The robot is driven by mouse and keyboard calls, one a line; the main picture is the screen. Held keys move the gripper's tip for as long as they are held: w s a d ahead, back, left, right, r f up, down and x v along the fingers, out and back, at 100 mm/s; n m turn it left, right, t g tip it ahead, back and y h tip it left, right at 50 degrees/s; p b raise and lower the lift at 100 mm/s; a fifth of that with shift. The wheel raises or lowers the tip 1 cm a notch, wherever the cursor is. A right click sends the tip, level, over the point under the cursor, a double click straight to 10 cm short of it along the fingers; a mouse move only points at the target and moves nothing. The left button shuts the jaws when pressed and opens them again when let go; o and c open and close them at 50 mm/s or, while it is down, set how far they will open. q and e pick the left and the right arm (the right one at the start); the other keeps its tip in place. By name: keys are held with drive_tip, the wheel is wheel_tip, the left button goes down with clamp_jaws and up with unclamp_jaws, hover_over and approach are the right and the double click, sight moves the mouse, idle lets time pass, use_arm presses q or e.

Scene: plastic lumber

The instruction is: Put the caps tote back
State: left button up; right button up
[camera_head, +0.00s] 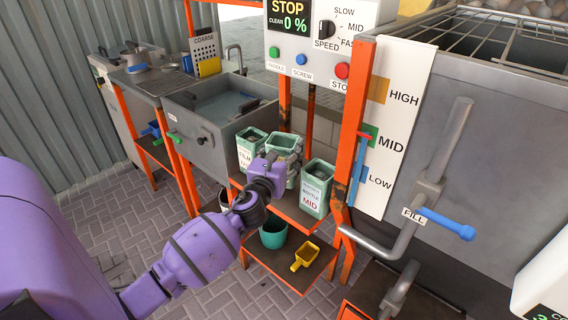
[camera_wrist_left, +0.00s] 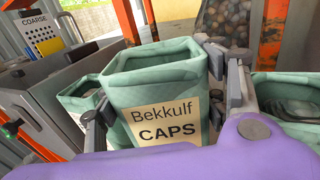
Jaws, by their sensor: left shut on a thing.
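The caps tote is a pale green, open-topped bin with a tan label reading "Bekkulf CAPS"; it fills the middle of the left wrist view (camera_wrist_left: 150,75). In the head view the caps tote (camera_head: 284,142) shows behind my left gripper (camera_head: 277,166), between two similar green totes. My left gripper is shut on the caps tote, with a finger on each side of it in the wrist view. The tote is about upright. My gripper hides its base in the head view, so I cannot tell whether it touches the shelf. My right gripper is not in view.
A film tote (camera_head: 249,150) stands on the left and a bottle tote (camera_head: 317,186) marked MID on the right, both close by. The orange-framed shelf (camera_head: 290,211) is below. A teal bucket (camera_head: 273,234) and yellow scoop (camera_head: 304,257) sit lower. A grey sink (camera_head: 213,143) stands left.

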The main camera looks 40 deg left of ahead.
use_arm(q)
drive_tip(key=shift+w+a+f, duration=0.1)
drive_tip(key=shift+w+f, duration=0.15)
drive_tip(key=shift+f, duration=0.05)
drive_tip(key=shift+w+f, duration=0.15)
drive_tip(key=shift+f, duration=0.05)
drive_tip(key=shift+w+a+f+b, duration=0.1)
drive_tip(key=shift+f+b, duration=0.6)
drive_tip(key=shift+f, duration=0.85)
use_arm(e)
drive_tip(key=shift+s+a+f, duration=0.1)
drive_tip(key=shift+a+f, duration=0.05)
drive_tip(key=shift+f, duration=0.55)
use_arm(q)
drive_tip(key=shift+f, duration=0.15)
drive_tip(key=o, duration=1.2)
